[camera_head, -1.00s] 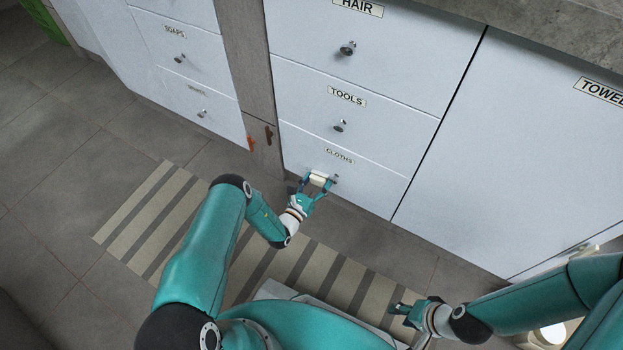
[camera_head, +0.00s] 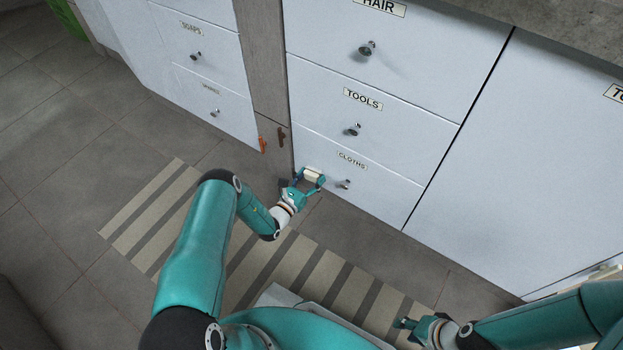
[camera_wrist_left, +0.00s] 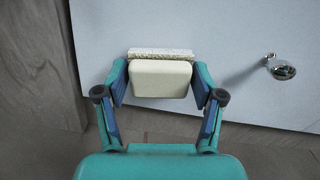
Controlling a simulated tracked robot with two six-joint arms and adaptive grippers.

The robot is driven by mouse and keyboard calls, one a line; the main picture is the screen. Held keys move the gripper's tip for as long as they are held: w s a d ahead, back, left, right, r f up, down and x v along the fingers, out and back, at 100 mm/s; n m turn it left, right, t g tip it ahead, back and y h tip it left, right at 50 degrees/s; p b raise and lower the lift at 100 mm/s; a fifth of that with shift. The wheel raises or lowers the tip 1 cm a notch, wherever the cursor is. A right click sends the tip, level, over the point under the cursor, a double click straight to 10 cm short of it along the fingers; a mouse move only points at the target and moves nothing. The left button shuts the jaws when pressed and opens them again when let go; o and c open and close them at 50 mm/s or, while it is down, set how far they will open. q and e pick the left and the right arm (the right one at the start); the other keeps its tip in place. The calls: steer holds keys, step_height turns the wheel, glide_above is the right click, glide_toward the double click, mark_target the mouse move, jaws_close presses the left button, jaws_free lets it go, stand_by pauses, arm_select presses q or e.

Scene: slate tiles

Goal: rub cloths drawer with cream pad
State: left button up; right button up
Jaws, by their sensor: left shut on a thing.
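The cloths drawer (camera_head: 375,192) is the lowest white drawer in the middle stack, shut, with a CLOTHS label and a round knob (camera_head: 345,184). My left gripper (camera_head: 308,180) is shut on the cream pad (camera_head: 313,175) at the left part of this drawer front. In the left wrist view the pad (camera_wrist_left: 160,80) sits between the two fingers, its pale rough face (camera_wrist_left: 160,54) against or very close to the white front; I cannot tell if it touches. The knob (camera_wrist_left: 280,68) is to the right of the pad. My right gripper (camera_head: 402,323) is low at the right, away from the drawers; its fingers are too small to read.
The tools drawer (camera_head: 400,115) and hair drawer (camera_head: 440,40) are above, both shut. A striped mat (camera_head: 150,225) lies on the grey tile floor. A wide white door (camera_head: 540,160) is at right.

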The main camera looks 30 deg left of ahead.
arm_select(q)
steer(key=shift+w+a+f+b, duration=0.15)
steer(key=shift+a+b, duration=0.25)
steer(key=shift+a, duration=0.25)
steer(key=shift+w+a+r+b, duration=0.1)
steer(key=shift+a+b, duration=0.25)
steer(key=shift+a, duration=0.3)
steer(key=shift+s+d+r+p, duration=0.15)
steer(key=shift+d+r+p, duration=0.2)
steer(key=shift+d, duration=0.3)
steer(key=shift+s+d+r+p, duration=0.1)
steer(key=shift+s+d+p, duration=0.05)
steer(key=shift+d+p, duration=1.05)
steer(key=shift+d, duration=2.85)
steer(key=shift+w+a+b, duration=0.15)
steer(key=shift+a+b, duration=0.25)
steer(key=shift+a, duration=0.8)
steer(key=shift+w+a+b, duration=0.1)
steer(key=shift+a+b, duration=0.3)
steer(key=shift+a, duration=0.75)
steer(key=shift+a+r+b, duration=0.1)
steer(key=shift+a+b, duration=0.35)
steer(key=shift+a, duration=0.85)
steer(key=a+b, duration=0.1)
steer(key=a, duration=0.2)
steer(key=shift+s, duration=0.15)
